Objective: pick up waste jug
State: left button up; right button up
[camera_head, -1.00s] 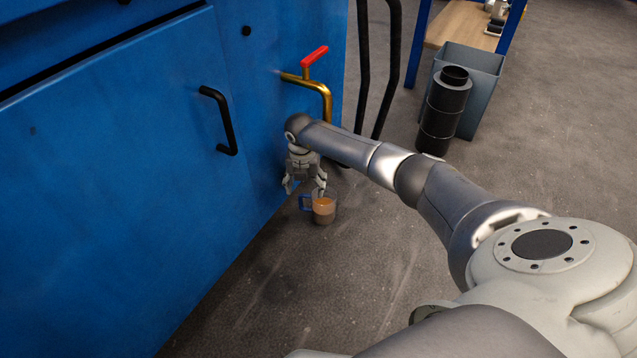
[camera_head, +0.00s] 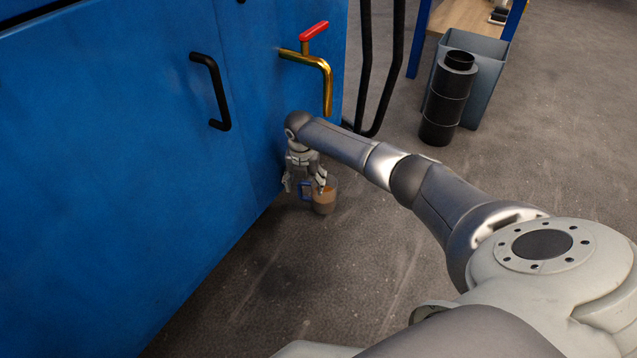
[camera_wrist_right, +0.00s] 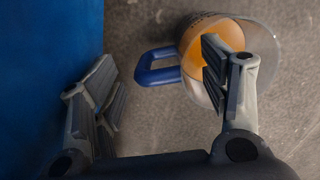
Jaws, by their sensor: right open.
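The waste jug (camera_head: 324,203) is a clear jug with orange-brown liquid and a blue handle. It stands on the floor beside the blue cabinet, below the brass tap. My right gripper (camera_head: 304,187) is open and points down at the jug's handle side, partly covering the jug in the head view. In the right wrist view the jug (camera_wrist_right: 258,50) is at the upper right and its blue handle (camera_wrist_right: 158,67) lies ahead, between the lines of the two open fingers (camera_wrist_right: 165,90). The right finger overlaps the jug's body in that view. My left gripper is not in view.
The blue cabinet (camera_head: 120,150) with a black handle (camera_head: 212,90) stands close to the left of the gripper. A brass tap (camera_head: 322,66) with a red lever is above. A black duct piece (camera_head: 446,100) and a grey bin (camera_head: 484,85) stand at upper right. The front floor is clear.

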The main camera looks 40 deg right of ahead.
jog(key=c, duration=1.3)
jog(key=shift+r, duration=0.1)
